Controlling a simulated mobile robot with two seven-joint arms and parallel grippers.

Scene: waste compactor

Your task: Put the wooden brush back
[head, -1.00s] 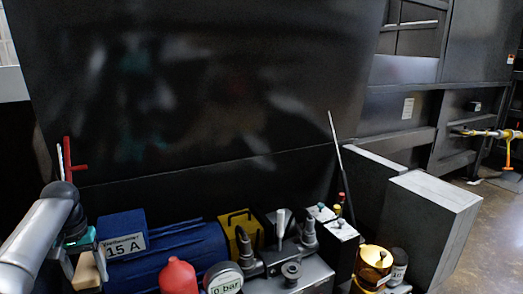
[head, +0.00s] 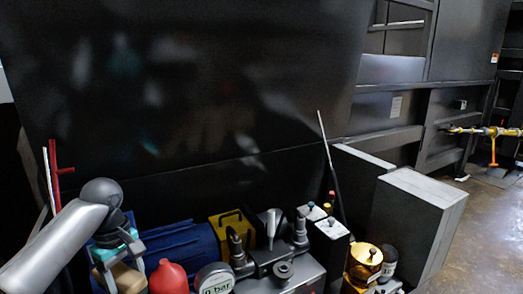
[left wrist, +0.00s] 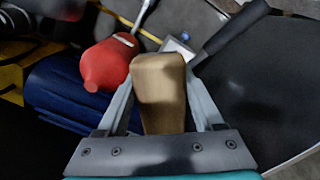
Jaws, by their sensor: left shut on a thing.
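My left gripper (head: 117,262) is at the lower left of the head view, in front of the blue motor. It is shut on the wooden brush (left wrist: 159,85), whose tan wooden block sits between both fingers in the left wrist view. The brush also shows in the head view (head: 128,279), partly cut off by the lower edge. Its bristles cannot be made out. My right gripper is in neither view.
A red bottle (head: 169,277) and a round gauge (head: 214,279) stand right of the gripper. The blue motor (head: 185,243), a yellow box (head: 232,225) and grey valve parts (head: 275,252) lie behind. A golden cylinder (head: 364,258) and grey block (head: 417,225) are farther right.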

